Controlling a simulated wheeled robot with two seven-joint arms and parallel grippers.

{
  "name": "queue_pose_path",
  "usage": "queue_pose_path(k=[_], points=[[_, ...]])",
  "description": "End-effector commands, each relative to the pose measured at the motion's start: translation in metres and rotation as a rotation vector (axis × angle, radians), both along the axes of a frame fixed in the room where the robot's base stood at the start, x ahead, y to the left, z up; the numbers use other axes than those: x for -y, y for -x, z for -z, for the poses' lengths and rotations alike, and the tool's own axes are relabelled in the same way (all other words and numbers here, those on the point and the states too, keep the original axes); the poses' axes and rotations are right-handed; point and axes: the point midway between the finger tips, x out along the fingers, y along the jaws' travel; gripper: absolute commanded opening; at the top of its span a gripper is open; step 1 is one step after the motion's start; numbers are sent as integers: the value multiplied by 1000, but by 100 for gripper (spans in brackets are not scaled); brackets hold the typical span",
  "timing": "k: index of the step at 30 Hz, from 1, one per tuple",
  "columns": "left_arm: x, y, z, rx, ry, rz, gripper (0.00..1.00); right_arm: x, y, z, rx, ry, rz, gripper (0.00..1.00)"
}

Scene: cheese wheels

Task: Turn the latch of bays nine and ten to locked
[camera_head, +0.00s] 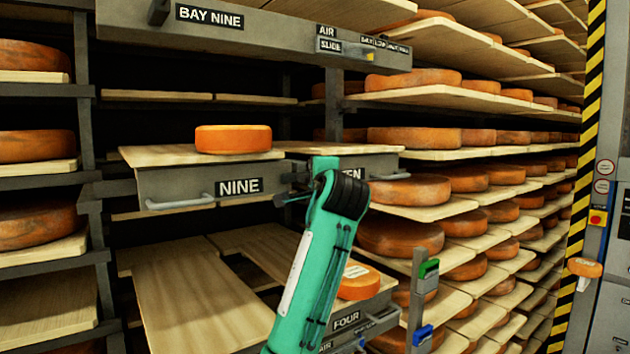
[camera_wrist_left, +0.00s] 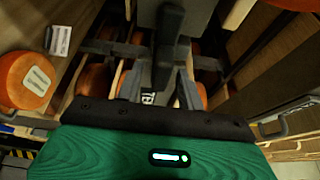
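The front labelled NINE (camera_head: 239,186) and the front labelled TEN (camera_head: 352,174) sit side by side under pale boards. A grey latch block (camera_head: 299,174) stands between them, partly hidden by my teal left arm. My left gripper (camera_head: 290,198) is at this block, mostly hidden behind its wrist in the head view. In the left wrist view a black latch lever (camera_wrist_left: 169,40) hangs from a grey block, its lower end between the two grey fingers of my left gripper (camera_wrist_left: 160,88). The fingers stand apart; contact with the lever cannot be told. My right gripper is not in view.
An orange cheese wheel (camera_head: 233,139) sits on the board above NINE. Another cheese (camera_head: 358,282) lies behind the FOUR label (camera_head: 346,319), low beside my arm. A grey beam marked BAY NINE (camera_head: 210,16) crosses above. A post with green and blue boxes (camera_head: 417,300) stands right of my arm.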

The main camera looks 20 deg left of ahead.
Motion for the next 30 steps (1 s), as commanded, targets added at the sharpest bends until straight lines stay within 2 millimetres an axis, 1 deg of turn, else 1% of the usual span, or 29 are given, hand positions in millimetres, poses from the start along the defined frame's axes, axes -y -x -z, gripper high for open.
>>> queue_pose_path(k=[5, 12, 18, 21, 24, 30], points=[[13, 22, 4, 4, 0, 2, 38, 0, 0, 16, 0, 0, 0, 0], [41, 71, 4, 4, 1, 3, 38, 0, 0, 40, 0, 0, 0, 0], [59, 102, 2, 1, 0, 2, 38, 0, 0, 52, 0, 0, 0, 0], [64, 111, 1, 2, -1, 1, 38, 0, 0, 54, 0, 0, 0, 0], [66, 116, 0, 0, 0, 1, 38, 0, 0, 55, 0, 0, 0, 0], [67, 117, 0, -1, -1, 1, 38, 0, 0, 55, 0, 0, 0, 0]])
